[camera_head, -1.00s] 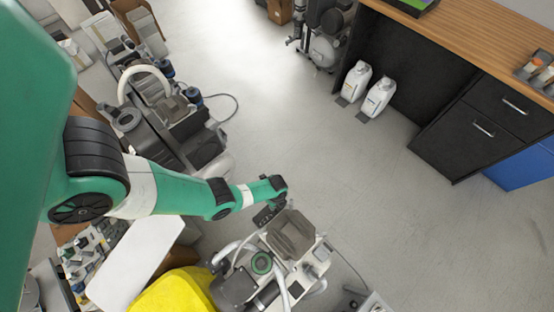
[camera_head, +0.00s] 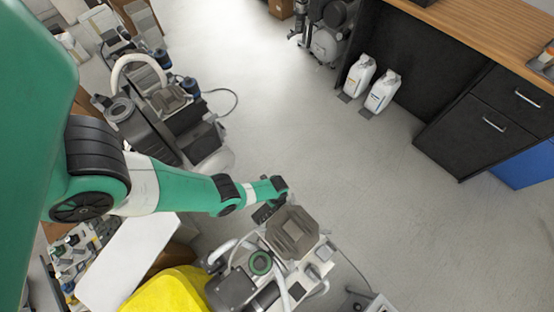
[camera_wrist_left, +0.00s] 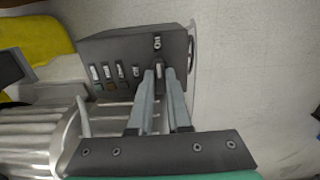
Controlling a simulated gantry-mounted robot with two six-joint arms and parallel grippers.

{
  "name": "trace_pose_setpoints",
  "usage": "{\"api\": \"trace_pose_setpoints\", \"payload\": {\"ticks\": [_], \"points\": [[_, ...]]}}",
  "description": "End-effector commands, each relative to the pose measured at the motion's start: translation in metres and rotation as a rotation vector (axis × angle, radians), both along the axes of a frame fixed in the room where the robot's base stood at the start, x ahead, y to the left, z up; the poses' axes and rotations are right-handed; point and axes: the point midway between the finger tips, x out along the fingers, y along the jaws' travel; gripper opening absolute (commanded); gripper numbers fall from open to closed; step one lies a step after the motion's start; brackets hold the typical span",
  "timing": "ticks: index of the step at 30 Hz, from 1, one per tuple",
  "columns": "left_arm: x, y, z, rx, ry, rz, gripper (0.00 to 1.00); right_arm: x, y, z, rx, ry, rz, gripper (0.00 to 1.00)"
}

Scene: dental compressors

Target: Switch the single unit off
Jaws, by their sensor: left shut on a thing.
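The single unit (camera_head: 292,232) is a grey and white compressor at the bottom centre of the head view. Its dark control panel (camera_wrist_left: 118,48) fills the upper middle of the left wrist view, with a row of several small switches (camera_wrist_left: 103,72) on its face. In the head view my left gripper (camera_head: 264,212) is beside the unit's upper left side. My right gripper is out of view.
Another larger compressor (camera_head: 165,110) stands at the left. A yellow object (camera_head: 170,292) and a white panel (camera_head: 125,262) lie below my left arm. Two white bottles (camera_head: 382,92) stand by the black cabinet (camera_head: 465,130) at the right. The floor between is clear.

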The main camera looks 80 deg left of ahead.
Motion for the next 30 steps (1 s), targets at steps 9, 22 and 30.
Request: {"api": "trace_pose_setpoints", "payload": {"ticks": [9, 22, 30], "points": [[0.0000, 0.0000, -0.0001, 0.000, 0.000, 0.003, 0.00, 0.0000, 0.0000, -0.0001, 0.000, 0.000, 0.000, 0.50], [0.0004, 0.0000, -0.0005, 0.000, -0.001, 0.165, 0.00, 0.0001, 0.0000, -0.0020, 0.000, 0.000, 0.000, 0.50], [0.0002, -0.0001, -0.0006, -0.001, -0.001, 0.401, 0.00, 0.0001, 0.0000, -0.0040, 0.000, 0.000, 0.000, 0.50]]}}
